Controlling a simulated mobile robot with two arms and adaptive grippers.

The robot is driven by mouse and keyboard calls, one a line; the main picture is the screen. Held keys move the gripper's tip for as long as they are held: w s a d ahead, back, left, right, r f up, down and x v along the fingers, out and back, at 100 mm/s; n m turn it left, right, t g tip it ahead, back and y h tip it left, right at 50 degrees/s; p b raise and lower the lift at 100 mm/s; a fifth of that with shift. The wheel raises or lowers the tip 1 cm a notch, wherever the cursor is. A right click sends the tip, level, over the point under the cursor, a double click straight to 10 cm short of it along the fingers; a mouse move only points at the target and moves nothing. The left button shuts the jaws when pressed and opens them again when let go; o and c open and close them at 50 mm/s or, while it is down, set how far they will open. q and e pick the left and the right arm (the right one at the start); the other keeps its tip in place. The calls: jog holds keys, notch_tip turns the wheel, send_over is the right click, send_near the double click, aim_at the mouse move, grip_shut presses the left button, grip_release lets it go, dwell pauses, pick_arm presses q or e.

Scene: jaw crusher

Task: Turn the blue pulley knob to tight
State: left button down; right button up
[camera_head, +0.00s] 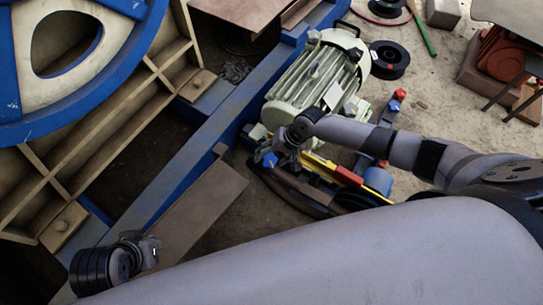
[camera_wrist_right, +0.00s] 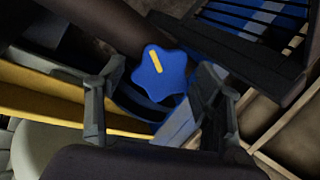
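The blue pulley knob (camera_wrist_right: 172,82) is star-shaped with a short yellow mark that slants toward its upper left in the right wrist view. In the head view the knob (camera_head: 270,159) shows at the near end of the motor rig. My right gripper (camera_wrist_right: 161,85) is open, with one finger on each side of the knob and gaps between fingers and knob. In the head view the right gripper (camera_head: 284,150) is beside the knob, partly hidden by its wrist. My left gripper (camera_head: 150,250) is at the lower left, away from the knob; its finger opening is unclear.
A pale green motor (camera_head: 318,78) stands behind the knob. A blue frame beam (camera_head: 215,125) runs to its left, beside a large blue-rimmed wheel (camera_head: 130,50). A yellow bar (camera_head: 318,163) and a red knob (camera_head: 400,94) are to the right.

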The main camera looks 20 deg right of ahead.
dwell(0.3)
jog(key=v, duration=1.2)
